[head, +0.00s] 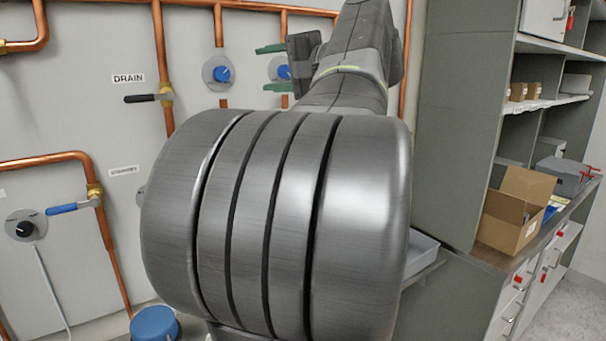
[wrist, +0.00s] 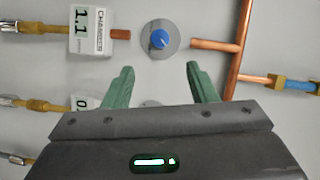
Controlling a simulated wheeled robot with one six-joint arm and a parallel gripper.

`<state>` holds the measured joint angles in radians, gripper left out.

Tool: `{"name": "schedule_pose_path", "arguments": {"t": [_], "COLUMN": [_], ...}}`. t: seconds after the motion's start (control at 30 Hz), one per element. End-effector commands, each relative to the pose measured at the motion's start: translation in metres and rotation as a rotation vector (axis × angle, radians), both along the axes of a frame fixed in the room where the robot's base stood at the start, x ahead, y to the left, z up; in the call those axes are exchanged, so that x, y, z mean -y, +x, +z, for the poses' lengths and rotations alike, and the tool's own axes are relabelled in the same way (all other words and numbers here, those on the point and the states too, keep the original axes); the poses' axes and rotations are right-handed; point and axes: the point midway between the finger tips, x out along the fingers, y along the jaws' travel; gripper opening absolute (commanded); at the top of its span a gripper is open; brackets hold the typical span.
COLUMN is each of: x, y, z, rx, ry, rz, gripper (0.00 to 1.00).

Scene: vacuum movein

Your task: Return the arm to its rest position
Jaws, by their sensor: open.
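My gripper (head: 272,68) is at the upper middle of the head view, beyond my large grey arm links. Its two green fingers are apart, with nothing between them. In the wrist view the fingers (wrist: 158,72) point toward a grey wall panel. A blue knob on a round grey plate (wrist: 160,39) lies ahead of the gap, apart from the fingertips. In the head view one blue knob (head: 282,71) shows between the fingers, and another blue knob (head: 221,74) is to their left. My arm hides much of the panel's middle.
Copper pipes (head: 161,60) run along the panel. A black-handled valve (head: 148,98) sits under the DRAIN label, and a blue-handled valve (head: 73,207) is lower left. Shelving (head: 456,110) and a counter with an open cardboard box (head: 513,211) stand right. The wrist view shows a gauge reading 1.1 (wrist: 91,30).

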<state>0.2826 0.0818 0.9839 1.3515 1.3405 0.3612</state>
Motion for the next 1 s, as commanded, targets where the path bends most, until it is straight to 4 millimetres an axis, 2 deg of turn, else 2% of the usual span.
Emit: {"name": "schedule_pose_path", "arguments": {"t": [0.17,0.67,1.0], "x": [0.019,-0.040,-0.087], "y": [-0.012,0.025,0.058], "z": [0.001,-0.002,-0.006], "rx": [0.001,-0.002,-0.002], "ry": [-0.001,0.001,0.001], "rz": [-0.003,0.005,0.005], "gripper": [0.52,0.52,0.52]}}
